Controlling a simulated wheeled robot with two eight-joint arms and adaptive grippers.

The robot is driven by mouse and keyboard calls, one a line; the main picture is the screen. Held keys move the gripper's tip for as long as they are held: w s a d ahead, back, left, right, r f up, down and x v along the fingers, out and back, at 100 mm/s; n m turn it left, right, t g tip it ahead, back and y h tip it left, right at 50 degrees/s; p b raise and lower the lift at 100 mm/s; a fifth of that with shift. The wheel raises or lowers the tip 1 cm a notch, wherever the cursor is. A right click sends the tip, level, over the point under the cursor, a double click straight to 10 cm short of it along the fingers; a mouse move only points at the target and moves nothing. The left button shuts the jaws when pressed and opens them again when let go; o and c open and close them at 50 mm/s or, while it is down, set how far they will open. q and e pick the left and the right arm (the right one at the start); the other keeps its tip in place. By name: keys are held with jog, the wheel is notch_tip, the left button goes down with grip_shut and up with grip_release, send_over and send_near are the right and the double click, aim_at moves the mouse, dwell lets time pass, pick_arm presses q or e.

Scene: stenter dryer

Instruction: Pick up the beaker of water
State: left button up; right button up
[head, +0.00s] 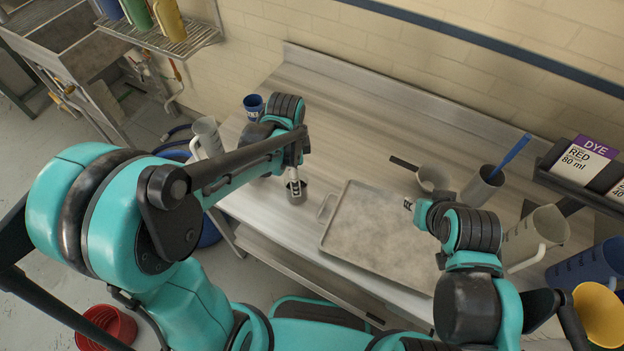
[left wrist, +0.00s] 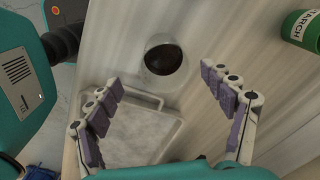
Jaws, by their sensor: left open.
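A round, clear-walled vessel (left wrist: 164,60) with a dark round middle, seen from above in the left wrist view, looks like the beaker. It stands on the metal table between the spread fingertips of my left gripper (left wrist: 161,76), with a visible gap to each finger. In the head view my left gripper (head: 293,182) points down at the table left of the tray, beside a small grey vessel (head: 303,188) that it partly hides. The water itself cannot be made out. My right gripper (head: 408,204) is over the tray's right side; its finger opening is too small to tell.
A metal tray (head: 345,243) lies right of my left gripper. A grey cup (head: 482,187) and jug (head: 540,235) stand right. A green starch can (left wrist: 303,30) is nearby.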

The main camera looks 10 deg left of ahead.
pick_arm(q)
jog(key=shift+m, duration=0.6)
jog(key=f, duration=0.3)
jog(key=f+b, duration=0.1)
jog(key=f, duration=0.1)
jog(key=f+b, duration=0.1)
jog(key=f, duration=0.2)
jog(key=shift+w+d+f, duration=0.15)
jog(key=shift+w+f, duration=0.15)
jog(key=shift+w, duration=0.1)
jog(key=shift+g, duration=0.3)
jog(key=c, duration=1.4)
